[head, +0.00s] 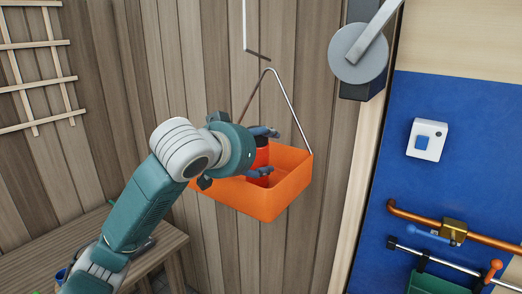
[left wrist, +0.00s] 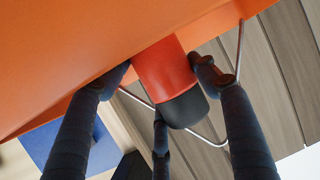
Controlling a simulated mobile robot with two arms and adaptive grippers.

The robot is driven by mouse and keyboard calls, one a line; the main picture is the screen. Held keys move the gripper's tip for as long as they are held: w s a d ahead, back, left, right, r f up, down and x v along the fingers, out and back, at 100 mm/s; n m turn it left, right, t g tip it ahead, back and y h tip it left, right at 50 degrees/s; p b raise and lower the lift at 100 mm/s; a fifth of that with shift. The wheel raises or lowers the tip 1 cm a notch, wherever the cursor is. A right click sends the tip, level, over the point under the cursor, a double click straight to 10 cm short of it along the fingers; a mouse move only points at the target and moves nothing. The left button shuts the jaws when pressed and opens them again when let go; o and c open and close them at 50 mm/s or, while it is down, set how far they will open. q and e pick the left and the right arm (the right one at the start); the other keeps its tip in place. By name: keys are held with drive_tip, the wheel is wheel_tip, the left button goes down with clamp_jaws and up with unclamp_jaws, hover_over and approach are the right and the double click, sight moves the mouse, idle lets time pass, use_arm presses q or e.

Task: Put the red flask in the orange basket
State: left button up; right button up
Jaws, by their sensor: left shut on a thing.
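The orange basket (head: 262,202) hangs from a metal wire handle against the plank wall, near the middle of the head view. My left gripper (head: 268,152) reaches over its near left side and is shut on the red flask (head: 262,157). In the left wrist view the flask (left wrist: 163,68) shows a red body and a black end (left wrist: 185,108), with dark fingers around it and the orange basket wall (left wrist: 60,60) behind. The flask appears within the basket's outline; whether it touches the basket's bottom is hidden. My right gripper is out of view.
A wooden bench (head: 150,245) stands at lower left and a wooden trellis (head: 35,75) hangs at upper left. A blue panel (head: 460,125) with a white switch box (head: 427,140) and pipes is at right. A grey round fixture (head: 358,52) sits above right of the basket.

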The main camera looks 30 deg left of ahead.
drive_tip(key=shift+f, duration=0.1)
use_arm(q)
drive_tip(key=o, duration=1.1)
drive_tip(key=shift+d, duration=0.1)
drive_tip(key=shift+o, duration=0.2)
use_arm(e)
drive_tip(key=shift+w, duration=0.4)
use_arm(q)
drive_tip(key=shift+r, duration=0.15)
drive_tip(key=shift+s, duration=0.3)
drive_tip(key=b+v, duration=0.2)
drive_tip(key=v, duration=0.8)
drive_tip(key=shift+s+r, duration=0.25)
drive_tip(key=shift+s, duration=0.05)
drive_tip(key=shift+s+r, duration=0.1)
drive_tip(key=shift+s, duration=0.25)
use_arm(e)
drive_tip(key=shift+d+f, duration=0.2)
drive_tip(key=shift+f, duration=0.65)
